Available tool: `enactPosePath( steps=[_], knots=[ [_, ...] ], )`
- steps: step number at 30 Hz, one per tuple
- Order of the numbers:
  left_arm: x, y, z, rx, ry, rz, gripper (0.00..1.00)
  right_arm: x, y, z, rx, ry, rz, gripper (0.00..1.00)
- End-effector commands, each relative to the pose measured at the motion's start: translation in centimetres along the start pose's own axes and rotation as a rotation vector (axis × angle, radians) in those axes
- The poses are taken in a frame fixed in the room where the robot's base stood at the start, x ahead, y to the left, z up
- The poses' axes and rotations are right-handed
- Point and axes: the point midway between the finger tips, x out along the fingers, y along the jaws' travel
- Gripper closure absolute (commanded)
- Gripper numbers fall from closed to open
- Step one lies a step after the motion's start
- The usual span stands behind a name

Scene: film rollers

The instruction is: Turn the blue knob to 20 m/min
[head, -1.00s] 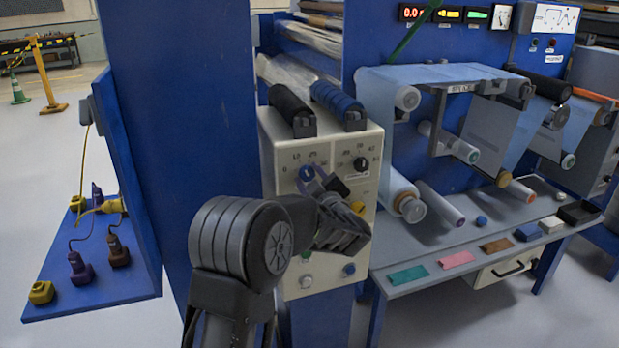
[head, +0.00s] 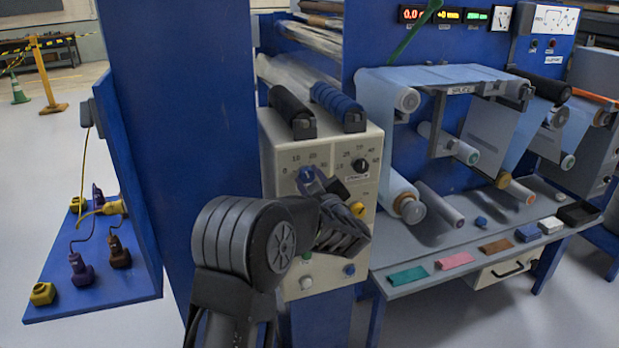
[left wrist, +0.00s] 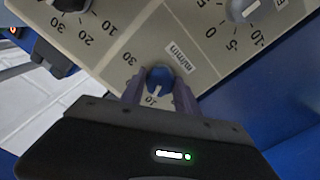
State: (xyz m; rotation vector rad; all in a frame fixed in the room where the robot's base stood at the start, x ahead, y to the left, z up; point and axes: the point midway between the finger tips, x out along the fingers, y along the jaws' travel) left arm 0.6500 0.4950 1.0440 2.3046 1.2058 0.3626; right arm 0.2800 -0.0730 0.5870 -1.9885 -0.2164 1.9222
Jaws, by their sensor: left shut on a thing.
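The blue knob (head: 307,174) is on the cream control panel (head: 292,240), below a dial scale with numbers around it. My left gripper (head: 316,184) is at the knob from the lower right. In the left wrist view the blue knob (left wrist: 160,78) sits between the two purple fingers of my left gripper (left wrist: 159,90), which are shut on it. A label reading m/min (left wrist: 180,57) is beside the knob. My right gripper is not in view.
A black knob (head: 361,166) and a yellow button (head: 358,209) are close to my left gripper on the panel. A blue button (head: 349,270) is lower down. Rollers (head: 338,104) stick out above the panel. A tall blue wall (head: 180,130) is at the left.

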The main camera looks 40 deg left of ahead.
Motion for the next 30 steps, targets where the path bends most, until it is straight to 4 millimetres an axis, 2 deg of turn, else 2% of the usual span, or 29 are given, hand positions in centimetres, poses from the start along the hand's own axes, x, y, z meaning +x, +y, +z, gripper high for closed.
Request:
enactPosePath(
  steps=[8, 21, 30],
  knots=[
    [0.0, 0.2, -0.2, 0.181, -0.001, -0.001, 1.0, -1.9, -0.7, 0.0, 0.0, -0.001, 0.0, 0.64],
    [0.0, 0.1, -0.2, 0.568, -0.002, 0.0, 1.0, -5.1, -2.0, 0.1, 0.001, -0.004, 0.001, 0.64],
    [0.0, 0.0, -0.1, 0.744, -0.001, 0.0, 1.0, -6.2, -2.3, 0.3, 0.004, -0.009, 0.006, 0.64]
  ],
)
